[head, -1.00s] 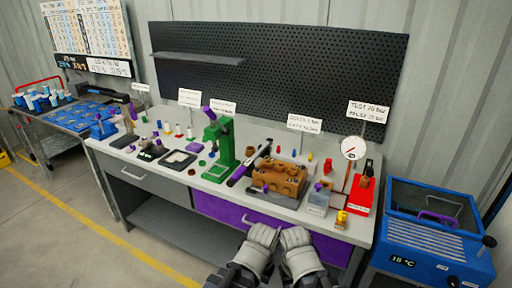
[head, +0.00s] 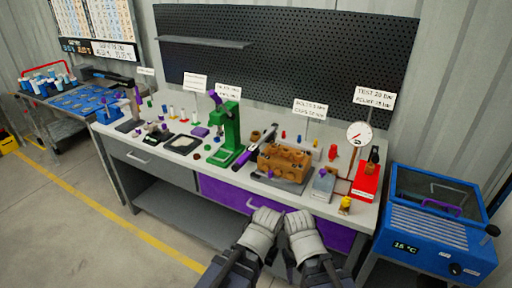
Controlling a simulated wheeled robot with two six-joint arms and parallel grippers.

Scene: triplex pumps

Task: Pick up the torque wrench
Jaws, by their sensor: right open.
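The torque wrench (head: 256,145) looks like a long dark tool with a purple grip. It lies on the bench slanting between the green press (head: 227,134) and the brown pump block (head: 284,161). My left gripper (head: 266,214) and right gripper (head: 297,217) are side by side in front of the purple drawer, at the bench's front edge in the picture. Both are apart from the wrench, nearer to me. The right one is open and nothing shows in it. The left one's fingers are too small and foreshortened to read.
The grey workbench (head: 212,171) is crowded with small parts at left. A grey block (head: 324,184), a red test unit with a gauge (head: 359,133) and a brass fitting (head: 345,205) stand right. A blue machine (head: 430,225) is beside the bench. Some bare top lies along the front edge.

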